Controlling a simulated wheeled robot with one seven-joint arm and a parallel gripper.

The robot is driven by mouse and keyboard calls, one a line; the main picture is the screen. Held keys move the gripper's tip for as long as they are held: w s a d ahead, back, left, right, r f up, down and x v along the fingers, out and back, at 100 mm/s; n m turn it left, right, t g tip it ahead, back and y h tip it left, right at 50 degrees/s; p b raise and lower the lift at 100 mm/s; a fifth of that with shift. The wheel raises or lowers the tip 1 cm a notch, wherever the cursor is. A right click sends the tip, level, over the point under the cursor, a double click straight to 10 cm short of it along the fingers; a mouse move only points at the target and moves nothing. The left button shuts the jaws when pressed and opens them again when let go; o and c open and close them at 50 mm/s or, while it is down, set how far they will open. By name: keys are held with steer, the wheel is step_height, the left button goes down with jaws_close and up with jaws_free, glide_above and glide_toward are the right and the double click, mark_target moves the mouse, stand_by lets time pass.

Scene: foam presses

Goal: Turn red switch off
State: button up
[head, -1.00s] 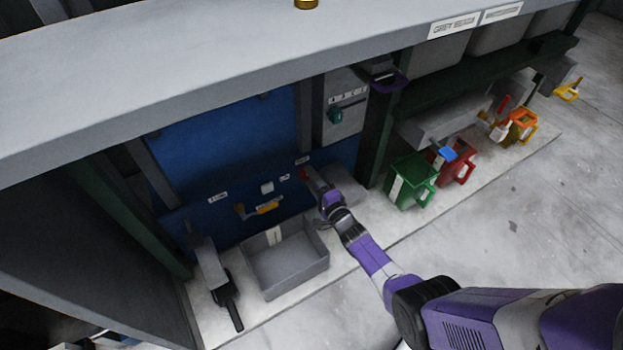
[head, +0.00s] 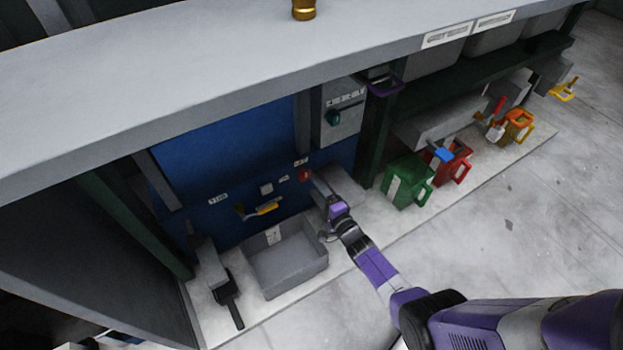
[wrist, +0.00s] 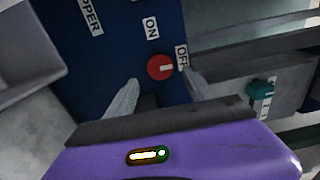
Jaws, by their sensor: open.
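The red switch (wrist: 160,67) is a round knob on the blue panel (wrist: 115,50). In the wrist view, its white mark points right, toward the OFF label (wrist: 181,57); the ON label (wrist: 152,27) is above it. The red switch also shows in the head view (head: 305,175). My gripper (wrist: 160,88) is open and empty, its two fingers either side of the space in front of the knob, with a gap between them and it. In the head view my gripper (head: 323,187) is just right of and below the switch.
A grey open bin (head: 290,262) stands below the panel. A yellow handle (head: 262,209) is left of the switch. A grey box with a teal knob (head: 342,120) is above right. Green (head: 408,182) and red (head: 452,163) jugs stand right. The worktop (head: 200,95) overhangs above.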

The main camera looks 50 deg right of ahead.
steer(key=p+v, duration=0.1)
steer(key=v, duration=0.2)
steer(key=shift+s+a, duration=0.1)
steer(key=shift+s, duration=0.25)
stand_by(0.3)
